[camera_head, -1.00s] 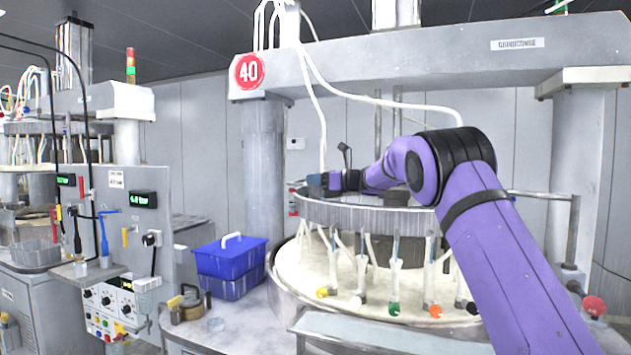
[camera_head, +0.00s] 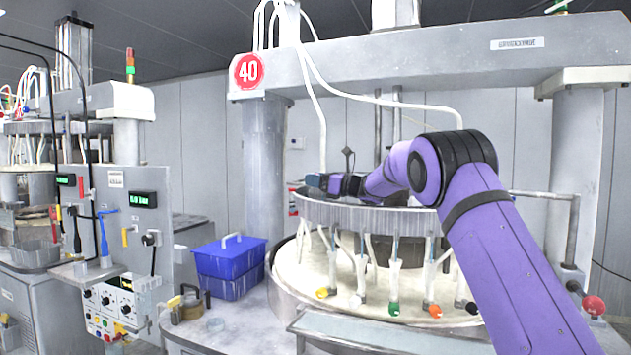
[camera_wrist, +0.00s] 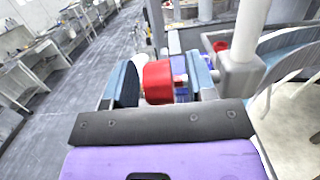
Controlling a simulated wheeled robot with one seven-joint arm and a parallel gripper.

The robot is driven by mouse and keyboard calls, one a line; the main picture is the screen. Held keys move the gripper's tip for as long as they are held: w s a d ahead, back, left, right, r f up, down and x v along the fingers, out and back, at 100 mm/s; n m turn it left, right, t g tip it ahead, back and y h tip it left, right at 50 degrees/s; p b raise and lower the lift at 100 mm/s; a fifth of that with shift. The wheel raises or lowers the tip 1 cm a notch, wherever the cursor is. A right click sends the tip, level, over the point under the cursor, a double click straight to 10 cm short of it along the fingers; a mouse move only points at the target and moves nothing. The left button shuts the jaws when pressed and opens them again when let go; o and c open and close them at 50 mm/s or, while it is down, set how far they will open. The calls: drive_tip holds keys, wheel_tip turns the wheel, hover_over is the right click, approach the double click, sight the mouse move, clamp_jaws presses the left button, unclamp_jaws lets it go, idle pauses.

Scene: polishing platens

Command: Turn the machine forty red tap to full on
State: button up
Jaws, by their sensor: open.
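In the wrist view a red cylindrical knob (camera_wrist: 158,82), seemingly the red tap, lies between the two fingers of my open gripper (camera_wrist: 163,80). A pale rounded part shows just behind it. I cannot tell whether either finger touches the knob. In the head view my gripper (camera_head: 322,181) is at the left end of my purple arm, in front of or above the ring of machine 40, which is marked by a round red sign (camera_head: 249,71). The tap between the fingers cannot be made out there. A small red patch (camera_head: 292,201) shows left of the ring.
A second red part (camera_wrist: 221,46) and a thick pale vertical pipe (camera_wrist: 244,50) stand close to the right finger. Below the ring, hoses end in coloured fittings (camera_head: 393,309) over a pale platen. A red knob (camera_head: 593,305) is at far right. A blue crate (camera_head: 229,262) stands left.

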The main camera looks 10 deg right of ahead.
drive_tip(key=v, duration=0.7)
drive_tip(key=shift+d, duration=0.2)
drive_tip(key=shift+s, duration=0.1)
drive_tip(key=shift+d, duration=0.1)
drive_tip(key=shift+g+h, duration=0.5)
drive_tip(key=shift+h, duration=0.1)
drive_tip(key=x, duration=0.2)
drive_tip(key=r+x, duration=0.1)
drive_tip(key=x, duration=0.4)
drive_tip(key=shift+a+r, duration=0.25)
drive_tip(key=shift+a, duration=0.05)
drive_tip(key=shift+c, duration=0.5)
drive_tip(key=c, duration=0.8)
drive_tip(key=shift+d+t+y, duration=0.1)
drive_tip(key=shift+t+y, duration=0.4)
drive_tip(key=shift+y, duration=0.1)
